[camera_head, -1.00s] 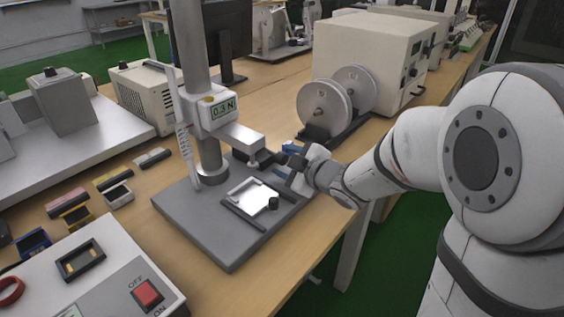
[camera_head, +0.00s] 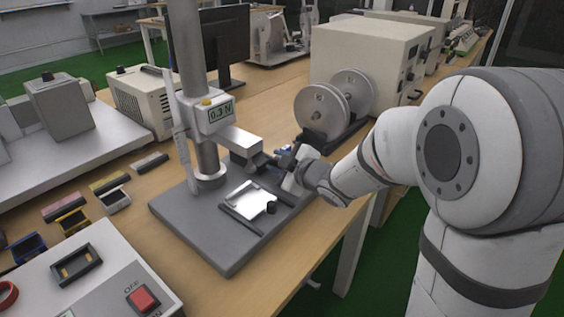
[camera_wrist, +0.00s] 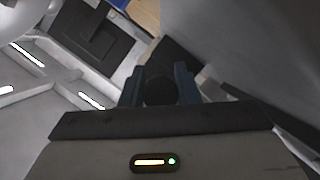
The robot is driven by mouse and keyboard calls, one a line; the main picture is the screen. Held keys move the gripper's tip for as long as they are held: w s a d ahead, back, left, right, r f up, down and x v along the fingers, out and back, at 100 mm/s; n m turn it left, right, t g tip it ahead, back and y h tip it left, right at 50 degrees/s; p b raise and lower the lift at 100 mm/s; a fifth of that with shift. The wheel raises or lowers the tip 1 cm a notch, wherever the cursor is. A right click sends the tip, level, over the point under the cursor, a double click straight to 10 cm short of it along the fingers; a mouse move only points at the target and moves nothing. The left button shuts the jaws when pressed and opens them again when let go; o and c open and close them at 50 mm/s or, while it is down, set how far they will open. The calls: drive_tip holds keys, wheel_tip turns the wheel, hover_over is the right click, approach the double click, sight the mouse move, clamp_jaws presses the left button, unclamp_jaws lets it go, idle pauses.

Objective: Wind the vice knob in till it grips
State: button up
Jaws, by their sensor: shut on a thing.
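A grey test stand (camera_head: 206,100) with a force gauge reading 0.3 N (camera_head: 218,113) stands on the wooden table. An arm juts right from the gauge, and a dark vice part (camera_head: 258,160) hangs near its end. My gripper (camera_head: 283,168) is beside this part, on its right. In the wrist view, the two blue-grey fingers (camera_wrist: 159,85) are shut on a round dark knob (camera_wrist: 159,91). The knob is mostly hidden in the head view. I cannot tell whether the vice jaws touch anything.
A white plate (camera_head: 246,202) and a small black knob (camera_head: 271,208) sit on the stand's grey base (camera_head: 225,255). Two discs on a dark stand (camera_head: 322,109) are close behind my wrist. A switch box (camera_head: 110,280) is at front left. Table to the left holds several small blocks.

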drive_tip(key=shift+c, duration=0.7)
drive_tip(key=p, duration=0.3)
drive_tip(key=shift+s+r+m+g, duration=0.1)
drive_tip(key=shift+r+m+g, duration=0.1)
drive_tip(key=shift+m+g, duration=0.2)
drive_tip(key=shift+f+m+p, duration=0.35)
drive_tip(key=shift+m+p, duration=0.15)
drive_tip(key=shift+p, duration=0.35)
drive_tip(key=o, duration=1)
drive_tip(key=shift+c, duration=0.2)
drive_tip(key=shift+r, duration=0.1)
drive_tip(key=shift+s+d+r, duration=0.1)
drive_tip(key=shift+s+d, duration=0.1)
drive_tip(key=p+v, duration=0.1)
drive_tip(key=v, duration=0.6)
drive_tip(key=shift+p, duration=0.3)
